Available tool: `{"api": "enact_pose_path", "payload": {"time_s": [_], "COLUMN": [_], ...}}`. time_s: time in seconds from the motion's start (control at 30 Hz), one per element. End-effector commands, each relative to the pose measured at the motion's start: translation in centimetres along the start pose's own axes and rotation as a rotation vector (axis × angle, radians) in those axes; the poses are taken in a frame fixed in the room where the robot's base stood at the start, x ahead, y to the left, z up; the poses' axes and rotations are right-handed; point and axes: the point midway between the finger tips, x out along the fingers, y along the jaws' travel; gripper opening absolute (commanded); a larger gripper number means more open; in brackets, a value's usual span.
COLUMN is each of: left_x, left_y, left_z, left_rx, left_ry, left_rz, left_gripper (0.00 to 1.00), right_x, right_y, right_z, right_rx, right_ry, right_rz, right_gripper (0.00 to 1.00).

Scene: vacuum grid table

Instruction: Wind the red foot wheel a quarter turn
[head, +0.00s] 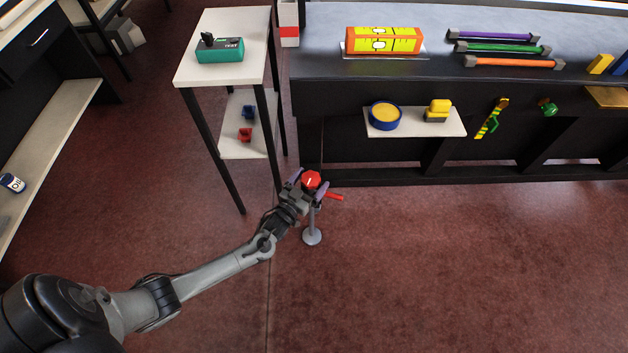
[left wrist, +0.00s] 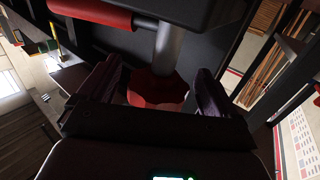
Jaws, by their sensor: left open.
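The red foot wheel (head: 311,179) is a small faceted knob with a white mark on top, on a slim grey post with a round base (head: 312,236) on the floor. A red handle (head: 335,197) sticks out to the right just below it. My left gripper (head: 308,184) is open, with one finger on each side of the wheel. In the left wrist view the wheel (left wrist: 158,91) lies between the two dark fingers, with the grey post and red handle (left wrist: 90,13) beyond. Contact with the fingers cannot be told. My right gripper is not in view.
A white-topped side table (head: 245,75) with a teal box (head: 220,52) stands behind left. A long dark bench (head: 480,75) runs behind the wheel, with a low white shelf (head: 455,128) on its front. The red floor in front and right is clear.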

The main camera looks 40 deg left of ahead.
Motion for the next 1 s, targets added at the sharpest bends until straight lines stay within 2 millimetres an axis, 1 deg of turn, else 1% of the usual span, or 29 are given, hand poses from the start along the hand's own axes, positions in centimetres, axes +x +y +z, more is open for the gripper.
{"api": "enact_pose_path", "payload": {"time_s": [0.03, 0.2, 0.57, 0.67, 0.9, 1.0], "left_x": [0.7, 1.8, 2.2, 2.2, 2.1, 2.1], "left_y": [0.0, 0.0, 0.0, 0.0, 0.0, 0.0], "left_z": [0.2, 0.1, 0.0, 0.0, 0.0, 0.0], "left_rx": [0.000, 0.000, -0.001, -0.001, -0.001, -0.001], "left_ry": [0.001, 0.000, -0.001, -0.001, -0.001, -0.001], "left_rz": [0.001, 0.000, 0.000, 0.000, 0.000, 0.002], "left_gripper": [0.92, 0.92, 0.92, 0.78, 0.41, 0.41], "right_x": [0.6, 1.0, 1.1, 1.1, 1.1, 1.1], "right_y": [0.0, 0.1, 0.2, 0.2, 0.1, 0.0], "right_z": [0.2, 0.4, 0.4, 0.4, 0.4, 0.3], "right_rx": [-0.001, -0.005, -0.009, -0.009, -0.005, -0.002], "right_ry": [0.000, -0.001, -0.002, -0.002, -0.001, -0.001], "right_rz": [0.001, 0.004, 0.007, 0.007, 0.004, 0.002], "right_gripper": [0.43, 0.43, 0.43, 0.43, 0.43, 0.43]}}
